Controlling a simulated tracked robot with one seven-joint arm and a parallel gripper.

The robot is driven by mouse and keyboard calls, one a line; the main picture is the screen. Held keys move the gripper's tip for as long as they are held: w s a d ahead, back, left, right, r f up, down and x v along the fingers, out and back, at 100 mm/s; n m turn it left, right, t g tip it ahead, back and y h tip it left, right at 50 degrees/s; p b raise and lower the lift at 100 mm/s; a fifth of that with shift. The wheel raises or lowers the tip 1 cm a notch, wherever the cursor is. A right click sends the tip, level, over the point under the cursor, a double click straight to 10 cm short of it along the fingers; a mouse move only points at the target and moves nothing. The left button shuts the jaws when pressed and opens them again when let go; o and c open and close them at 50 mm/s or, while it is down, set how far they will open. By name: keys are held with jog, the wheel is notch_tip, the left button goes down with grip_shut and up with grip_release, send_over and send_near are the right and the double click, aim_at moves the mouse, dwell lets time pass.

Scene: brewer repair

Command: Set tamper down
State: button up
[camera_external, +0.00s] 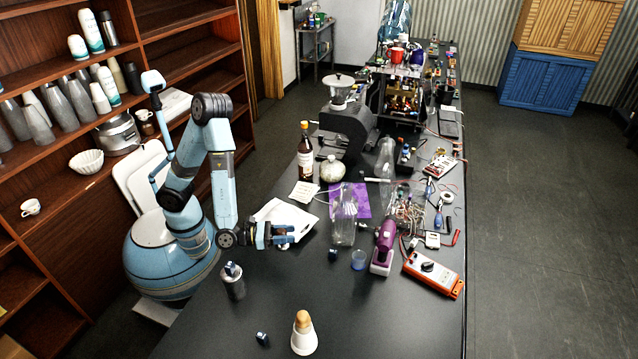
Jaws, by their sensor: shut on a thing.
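My gripper (284,236) is low over the near left part of the black table, pointing right. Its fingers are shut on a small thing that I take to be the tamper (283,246). Only a little of it shows, a pale rounded part just below the fingers. The rest is hidden by the fingers. I cannot tell whether its base touches the table.
A metal canister (233,282) stands near the left edge. A white cone with a tan top (303,333) and a small dark cube (262,338) are in front. A white tray (296,216) lies behind my gripper; a clear bottle (343,222) stands to the right.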

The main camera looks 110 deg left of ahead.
jog(key=shift+s+r+n+g+y, duration=2.45)
jog(key=shift+s+r+y, duration=0.75)
jog(key=shift+s+r, duration=2.6)
jog(key=f, duration=1.8)
jog(key=shift+w+f, duration=0.15)
jog(key=shift+w, duration=0.1)
jog(key=o, duration=1.3)
jog(key=v, duration=1.2)
